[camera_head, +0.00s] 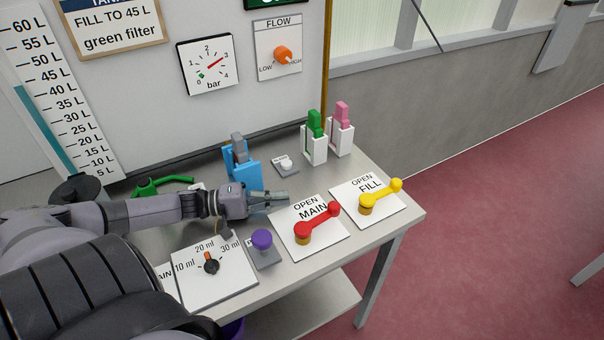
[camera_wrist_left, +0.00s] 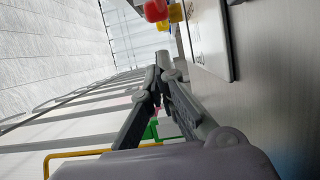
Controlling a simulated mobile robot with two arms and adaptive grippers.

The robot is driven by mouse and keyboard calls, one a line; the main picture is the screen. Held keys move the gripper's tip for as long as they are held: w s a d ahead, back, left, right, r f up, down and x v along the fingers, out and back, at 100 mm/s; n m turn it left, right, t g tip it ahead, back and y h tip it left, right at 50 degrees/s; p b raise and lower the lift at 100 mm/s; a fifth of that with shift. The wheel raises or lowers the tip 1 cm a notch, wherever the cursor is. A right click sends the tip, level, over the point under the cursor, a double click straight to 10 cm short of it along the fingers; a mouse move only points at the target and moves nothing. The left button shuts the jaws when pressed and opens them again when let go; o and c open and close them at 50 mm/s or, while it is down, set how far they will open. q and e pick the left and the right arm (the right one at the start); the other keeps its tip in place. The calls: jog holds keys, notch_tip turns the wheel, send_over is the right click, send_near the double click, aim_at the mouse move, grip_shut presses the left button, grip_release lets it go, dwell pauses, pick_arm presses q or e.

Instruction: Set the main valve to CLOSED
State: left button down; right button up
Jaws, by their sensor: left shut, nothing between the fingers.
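The main valve (camera_head: 317,221) is a red lever on a white plate (camera_head: 296,249) labelled OPEN and MAIN. In the left wrist view a red knob (camera_wrist_left: 156,10) shows at the top. My left gripper (camera_head: 281,198) is shut and empty, just left of the plate and above the table. Its fingers (camera_wrist_left: 160,80) meet in the wrist view and touch nothing visible. My right gripper is not in view.
The yellow FILL lever (camera_head: 381,196) stands right of the main valve. A purple knob (camera_head: 262,240) and a dial plate (camera_head: 213,284) are in front of my left arm. Blue (camera_head: 241,165), green (camera_head: 314,140) and pink (camera_head: 341,130) items stand behind. The table's front edge is close.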

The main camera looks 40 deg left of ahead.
aim_at(319, 218)
pick_arm(q)
jog(key=x, duration=0.4)
jog(key=p+x, duration=0.1)
jog(key=x, duration=0.3)
jog(key=shift+s+d+r, duration=0.1)
jog(key=shift+r, duration=0.1)
jog(key=shift+x, duration=0.8)
jog(key=shift+s+p, duration=0.1)
jog(key=shift+p, duration=0.25)
